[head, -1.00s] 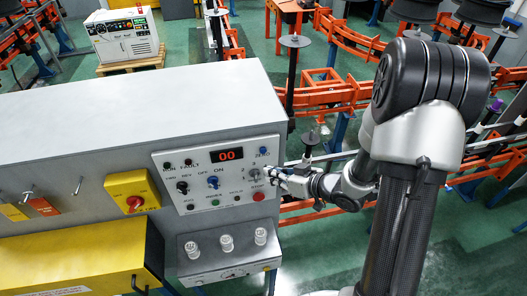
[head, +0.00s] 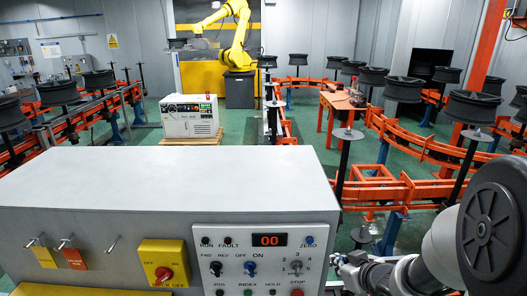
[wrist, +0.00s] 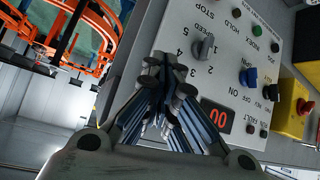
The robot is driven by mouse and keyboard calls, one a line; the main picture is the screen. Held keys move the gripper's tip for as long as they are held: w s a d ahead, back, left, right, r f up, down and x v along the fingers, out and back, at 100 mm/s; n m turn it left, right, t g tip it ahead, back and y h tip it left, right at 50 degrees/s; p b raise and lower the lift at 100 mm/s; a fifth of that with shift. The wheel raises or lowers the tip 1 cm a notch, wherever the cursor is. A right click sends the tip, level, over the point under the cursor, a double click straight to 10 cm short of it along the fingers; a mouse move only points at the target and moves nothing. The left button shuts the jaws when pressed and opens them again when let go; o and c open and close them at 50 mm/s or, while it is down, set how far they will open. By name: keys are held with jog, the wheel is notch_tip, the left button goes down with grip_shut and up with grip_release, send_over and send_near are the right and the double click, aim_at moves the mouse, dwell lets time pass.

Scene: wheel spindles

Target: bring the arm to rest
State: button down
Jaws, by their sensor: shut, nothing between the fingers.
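My gripper (head: 340,262) is beside the right edge of the control panel (head: 232,240), partly cut off with my arm at the lower right of the head view. In the wrist view my gripper (wrist: 165,68) has its fingers drawn together and nothing between them. Its tips appear just in front of the panel, near the speed knob (wrist: 203,47); whether they touch it I cannot tell. In the head view the speed knob (head: 296,266) is clear of the fingers. The red display (head: 269,240) reads 00.
The grey cabinet top (head: 170,180) is bare. A yellow switch box (head: 163,262) is left of the panel. Orange conveyor rails (head: 400,190) with black wheels on spindles lie behind my arm. A yellow robot (head: 236,40) stands far back.

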jog(key=s+d+m+g+h+b, duration=0.2)
jog(key=s+m+h+b, duration=0.15)
jog(key=s+b, duration=0.6)
jog(key=s+a+f+g+b, duration=0.1)
jog(key=s+a+f+b, duration=0.2)
jog(key=s, duration=0.6)
jog(key=s+a+f+g+y+b, duration=0.1)
jog(key=s+a+f+g+b, duration=0.1)
jog(key=s, duration=0.7)
jog(key=a+f+b, duration=0.1)
jog(key=a+b, duration=0.1)
jog(key=a, duration=0.1)
jog(key=shift+a+m, duration=0.3)
jog(key=shift+m, duration=0.05)
